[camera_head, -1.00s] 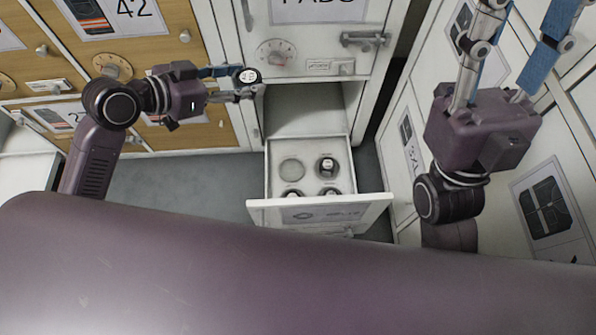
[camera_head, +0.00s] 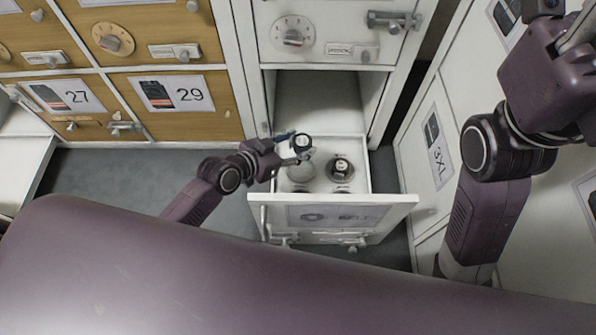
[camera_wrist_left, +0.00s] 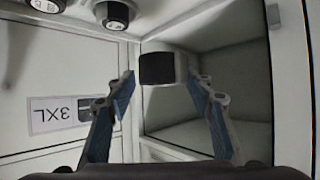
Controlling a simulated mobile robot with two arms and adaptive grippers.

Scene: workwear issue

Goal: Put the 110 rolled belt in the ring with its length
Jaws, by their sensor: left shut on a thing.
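A dark rolled belt with a pale round label (camera_head: 303,141) is held between the fingertips of my left gripper (camera_head: 293,148), over the open white drawer (camera_head: 369,178). In the left wrist view the dark roll (camera_wrist_left: 158,68) sits between the blue-padded fingertips (camera_wrist_left: 160,88). The number on its label is too small to read. A pale ring (camera_head: 300,172) on the drawer floor lies just below the held roll and looks empty. Another rolled belt (camera_head: 341,168) stands to its right in the drawer. My right gripper (camera_head: 575,40) is at the top right, its fingertips outside the picture.
The drawer front (camera_head: 335,215) carries a label with a ring sign. White lockers, one marked 3XL (camera_head: 437,150), stand close on the right. Wooden lockers marked 27 (camera_head: 68,97) and 29 (camera_head: 170,92) are on the left. Grey floor (camera_head: 110,180) is clear at left.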

